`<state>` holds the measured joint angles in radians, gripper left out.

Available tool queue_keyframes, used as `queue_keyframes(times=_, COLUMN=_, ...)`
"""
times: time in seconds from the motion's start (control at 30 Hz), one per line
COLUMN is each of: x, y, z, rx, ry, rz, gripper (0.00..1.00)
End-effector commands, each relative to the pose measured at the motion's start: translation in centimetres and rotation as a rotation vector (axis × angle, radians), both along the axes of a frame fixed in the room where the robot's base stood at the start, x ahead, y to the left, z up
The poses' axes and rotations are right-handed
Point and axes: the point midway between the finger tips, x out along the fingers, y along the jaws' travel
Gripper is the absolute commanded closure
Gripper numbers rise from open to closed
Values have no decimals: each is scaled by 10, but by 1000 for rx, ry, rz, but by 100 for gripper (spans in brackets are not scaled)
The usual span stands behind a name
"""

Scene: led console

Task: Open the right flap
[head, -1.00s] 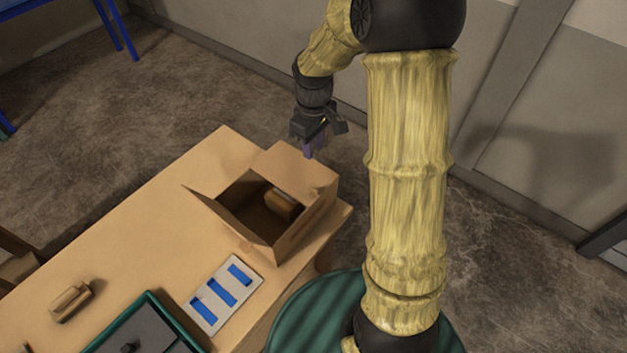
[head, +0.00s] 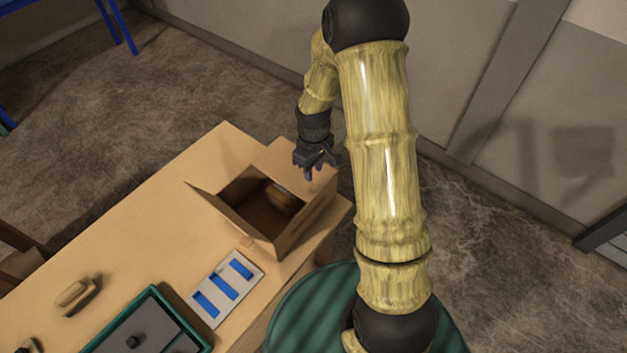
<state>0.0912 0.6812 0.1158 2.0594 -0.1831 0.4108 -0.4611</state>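An open-topped cardboard box (head: 290,238) stands near the right end of the wooden table. Its flap on the far right side (head: 278,158) lies beside the opening, partly covered by my gripper. Another flap (head: 208,197) sticks out at the left of the opening. A brown block-like thing (head: 279,196) shows in the shadowed inside. My gripper (head: 314,172) points down over the far right part of the box, close to that flap. Whether its fingers touch the cardboard, and how far apart they are, is too small to tell. Nothing is seen held in it.
A light panel with blue bars (head: 224,288) lies on the table (head: 130,225) in front of the box. A green-rimmed dark tray (head: 150,325) and a wooden handle-like piece (head: 78,295) are to the left. A wall stands behind; the table's far left part is clear.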

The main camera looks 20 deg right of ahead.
Motion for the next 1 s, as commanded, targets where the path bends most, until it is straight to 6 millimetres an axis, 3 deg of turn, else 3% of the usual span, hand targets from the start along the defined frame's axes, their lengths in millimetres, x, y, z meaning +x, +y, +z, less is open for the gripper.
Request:
queue_keyframes(times=0.5, x=0, y=0, z=-64, rx=0, ry=1, rz=1, gripper=71)
queue_keyframes(times=0.87, x=0, y=0, z=-71, rx=0, ry=-1, rz=0, gripper=71)
queue_keyframes(times=1.0, x=0, y=0, z=-70, rx=0, ry=-1, rz=0, gripper=94)
